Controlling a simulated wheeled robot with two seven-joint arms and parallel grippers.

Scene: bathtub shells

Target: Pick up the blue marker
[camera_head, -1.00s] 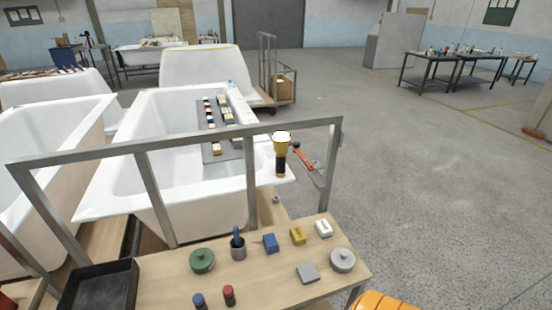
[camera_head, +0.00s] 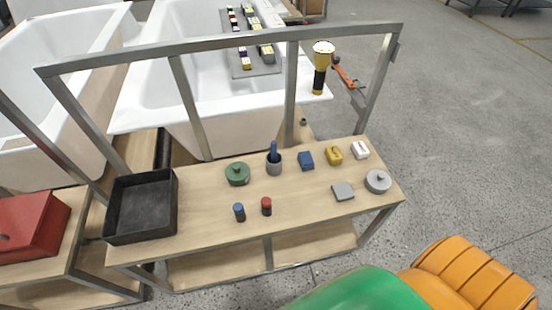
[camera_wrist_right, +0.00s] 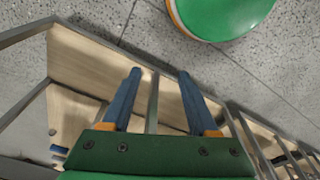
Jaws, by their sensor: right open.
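A slim blue marker (camera_head: 274,149) stands upright in a dark grey cup (camera_head: 274,167) in the middle of the wooden table (camera_head: 205,212) in the head view. A short blue cylinder (camera_head: 239,211) and a short red-topped cylinder (camera_head: 266,206) stand nearer the table's front edge. My right gripper (camera_wrist_right: 160,75) shows in the right wrist view with its two blue fingers apart and no object held between them. Neither gripper shows in the head view, and the marker cannot be made out in the wrist view.
A green lidded pot (camera_head: 237,174), blue block (camera_head: 306,160), yellow block (camera_head: 334,153), white block (camera_head: 361,150), grey block (camera_head: 342,191) and grey round lid (camera_head: 378,181) surround the cup. A black tray (camera_head: 115,210) sits left. A metal frame (camera_head: 220,43) rises behind.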

